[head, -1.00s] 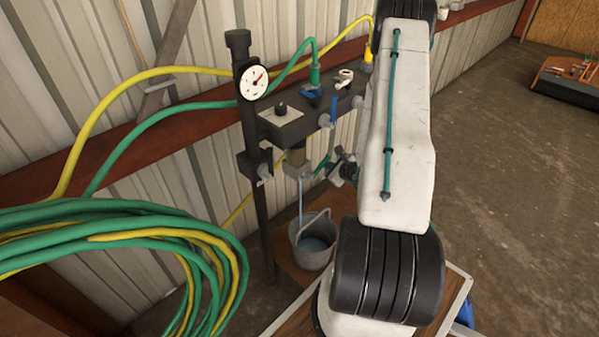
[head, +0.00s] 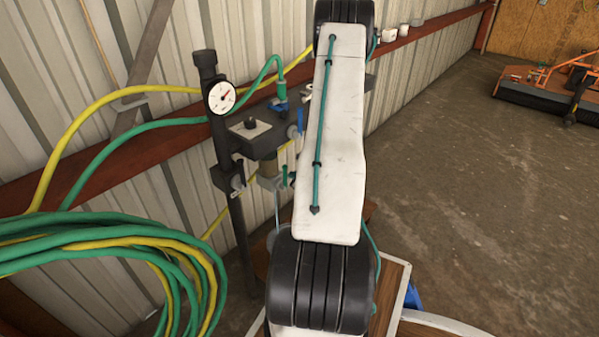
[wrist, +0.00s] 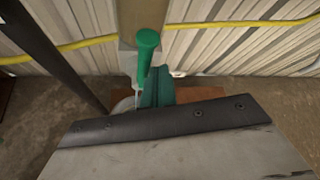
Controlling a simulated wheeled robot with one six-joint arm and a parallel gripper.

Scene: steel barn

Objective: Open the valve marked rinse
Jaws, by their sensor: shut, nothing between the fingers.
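The valve manifold (head: 262,142) is a dark block by a post on the corrugated wall, partly hidden by my arm in the head view. A blue lever (head: 300,120) sits at its right end, and a blue fitting (head: 279,105) is on top. A green lever (head: 285,175) hangs below; a green handle (wrist: 147,42) fills the top middle of the wrist view. No rinse marking is readable. My gripper (wrist: 157,84) shows teal fingers, shut and empty, just below the green handle in the picture. Whether they touch it I cannot tell. The head view hides my gripper behind my arm.
A gauge (head: 222,98) is on the post (head: 230,190). Coiled green and yellow hoses (head: 120,240) hang at the left. A yellow hose (wrist: 235,25) crosses behind the handle. An orange machine (head: 555,85) stands far right; the floor before it is clear.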

